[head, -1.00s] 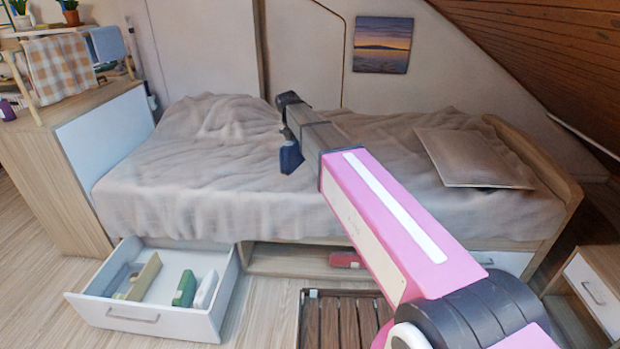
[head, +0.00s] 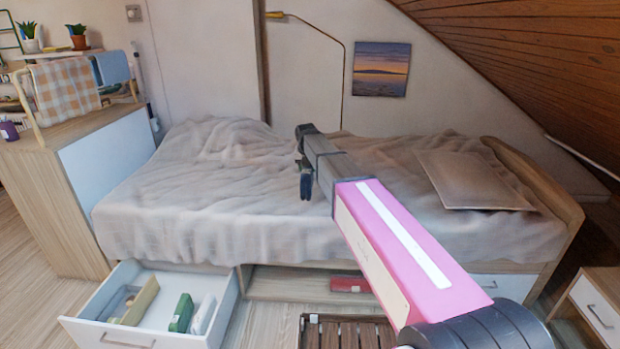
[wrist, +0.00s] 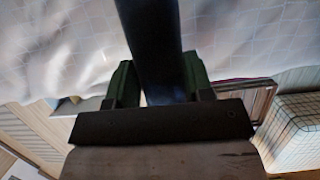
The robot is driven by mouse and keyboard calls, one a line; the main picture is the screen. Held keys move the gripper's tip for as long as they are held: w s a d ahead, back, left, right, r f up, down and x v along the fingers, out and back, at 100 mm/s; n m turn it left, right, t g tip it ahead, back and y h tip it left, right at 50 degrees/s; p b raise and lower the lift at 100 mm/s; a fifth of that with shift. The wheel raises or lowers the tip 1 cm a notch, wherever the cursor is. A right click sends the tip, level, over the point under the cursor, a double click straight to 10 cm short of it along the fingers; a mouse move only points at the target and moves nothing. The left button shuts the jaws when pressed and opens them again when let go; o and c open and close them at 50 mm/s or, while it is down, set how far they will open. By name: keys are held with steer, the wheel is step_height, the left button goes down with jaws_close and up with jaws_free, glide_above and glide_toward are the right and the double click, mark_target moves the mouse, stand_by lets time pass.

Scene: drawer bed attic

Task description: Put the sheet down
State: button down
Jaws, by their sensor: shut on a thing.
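My gripper (head: 305,186) is above the middle of the bed in the head view, near its front side. In the wrist view its two fingers (wrist: 153,88) are shut on a dark blue, flat, stiff-looking thing (wrist: 152,40), which I take to be the folded sheet. It sticks out past the fingers towards the bed. In the head view the held thing is small and dark against the gripper, so its outline is hard to tell. Whether it touches the bed cover cannot be told. The bed (head: 330,235) has a crumpled grey-beige cover (head: 200,195).
A flat pillow (head: 470,180) lies at the bed's right end. An open drawer (head: 135,325) with several items juts out at the lower left. A red item (head: 349,285) lies in the niche under the bed, behind a brown slatted crate (head: 340,330). The cover's left half is clear.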

steer(key=f, duration=0.2)
steer(key=d+f, duration=0.1)
steer(key=f, duration=0.1)
steer(key=shift+w+d+f, duration=0.1)
steer(key=shift+w+f, duration=0.1)
steer(key=shift+f, duration=0.15)
steer(key=c, duration=0.5)
jaws_free()
